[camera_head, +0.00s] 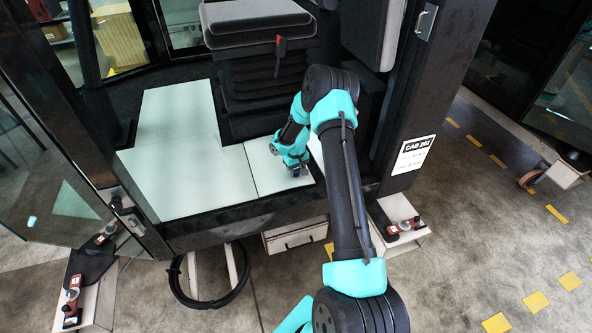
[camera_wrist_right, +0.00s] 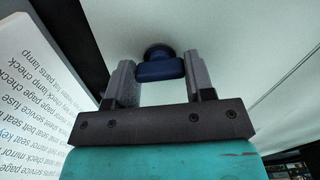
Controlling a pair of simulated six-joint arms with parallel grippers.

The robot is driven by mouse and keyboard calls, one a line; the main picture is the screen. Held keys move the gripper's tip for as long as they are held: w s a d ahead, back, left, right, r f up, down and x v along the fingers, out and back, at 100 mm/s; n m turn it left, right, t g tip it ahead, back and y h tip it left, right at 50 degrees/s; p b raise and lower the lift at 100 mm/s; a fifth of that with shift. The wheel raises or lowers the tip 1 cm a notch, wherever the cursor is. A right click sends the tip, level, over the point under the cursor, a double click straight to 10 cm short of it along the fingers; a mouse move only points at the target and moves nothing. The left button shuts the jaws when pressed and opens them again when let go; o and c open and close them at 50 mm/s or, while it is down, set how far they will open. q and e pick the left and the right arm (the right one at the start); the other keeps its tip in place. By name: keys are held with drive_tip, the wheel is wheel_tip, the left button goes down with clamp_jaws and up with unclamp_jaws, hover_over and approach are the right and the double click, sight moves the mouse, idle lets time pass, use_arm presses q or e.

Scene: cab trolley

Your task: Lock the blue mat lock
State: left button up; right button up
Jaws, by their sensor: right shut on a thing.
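The blue mat lock (camera_wrist_right: 160,68) is a small dark blue knob with a flat grip bar on a round base, set on the pale floor mat (camera_head: 180,150). In the wrist view the bar lies between the two fingers of my right gripper (camera_wrist_right: 161,78), which is shut on it. In the head view my right gripper (camera_head: 297,171) reaches down to the mat's front right part, and the lock is mostly hidden under it. I cannot tell from these views how far the lock is turned. My left gripper is in neither view.
The black seat (camera_head: 255,25) with a red lever (camera_head: 281,45) stands behind the mat. A dark post with a label (camera_head: 413,154) rises at the right. A printed sheet (camera_wrist_right: 38,110) shows at the left of the wrist view. Red-and-black clamps (camera_head: 405,227) sit on the trolley's feet.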

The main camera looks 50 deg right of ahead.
sight(296, 170)
drive_tip(key=shift+m, duration=1.2)
drive_tip(key=o, duration=0.9)
drive_tip(key=shift+r, duration=0.1)
wheel_tip(296, 170, up, 17)
drive_tip(key=shift+r, duration=0.15)
